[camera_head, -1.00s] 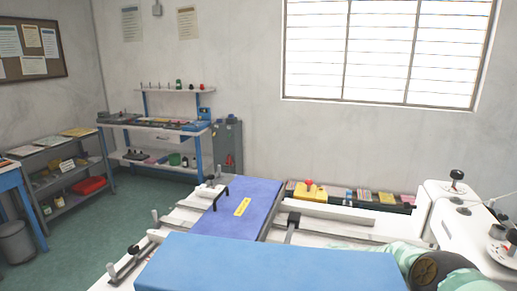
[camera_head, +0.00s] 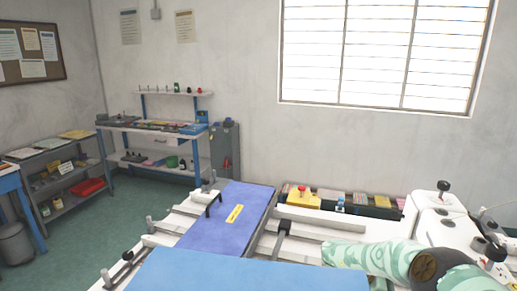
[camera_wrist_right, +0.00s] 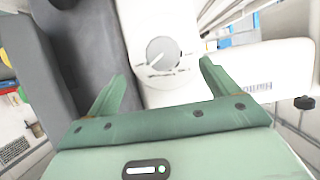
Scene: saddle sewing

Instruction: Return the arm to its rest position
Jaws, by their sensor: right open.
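My right gripper (camera_wrist_right: 162,72) is open and empty in the right wrist view, its two green fingers apart. A white machine body with a round dial (camera_wrist_right: 162,53) shows beyond and between the fingers; I cannot tell the distance to it. In the head view, my right arm (camera_head: 368,257), pale green with a dark joint, comes in at the lower right, in front of the white sewing machine (camera_head: 440,222). The right gripper itself is not visible there. My left arm and gripper are in neither view.
A blue-topped table surface (camera_head: 240,272) fills the front. A purple-blue panel (camera_head: 228,220) with a yellow label lies behind it among white rails. A yellow object (camera_head: 302,199) sits in the row of items behind. Shelves (camera_head: 160,140) stand at the back left.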

